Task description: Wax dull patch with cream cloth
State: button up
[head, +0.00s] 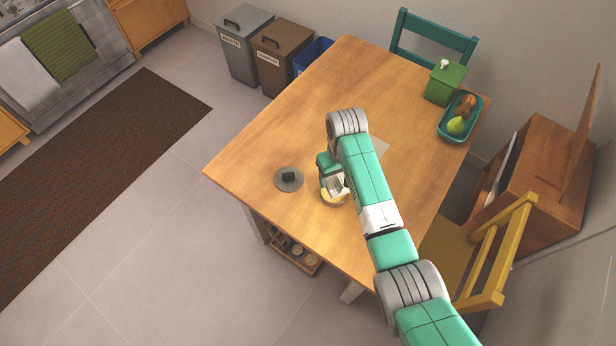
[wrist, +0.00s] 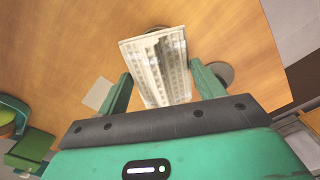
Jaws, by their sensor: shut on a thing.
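My gripper (head: 331,174) points down over the near half of the wooden table (head: 300,110). It is shut on a cream cloth (wrist: 157,62) with a checked weave, which hangs between the two fingers in the wrist view. The cloth also shows in the head view (head: 337,185). A pale square patch (wrist: 97,95) lies on the tabletop, partly behind my arm in the head view (head: 380,148).
A grey round lid with a dark knob (head: 289,180) lies left of the tin. A green box (head: 445,84) and a teal fruit tray (head: 459,118) stand at the far right. Teal (head: 432,38) and yellow (head: 483,262) chairs flank the table. The table's left part is clear.

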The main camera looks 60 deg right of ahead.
aim_at(336, 186)
jog(key=shift+f+b, duration=3.05)
jog(key=shift+b, duration=0.3)
jog(key=shift+f, duration=0.6)
jog(key=shift+r, duration=0.1)
notch_tip(336, 186, up, 7)
jog(key=p, duration=0.7)
jog(key=shift+r+p, duration=0.15)
jog(key=shift+p, duration=0.15)
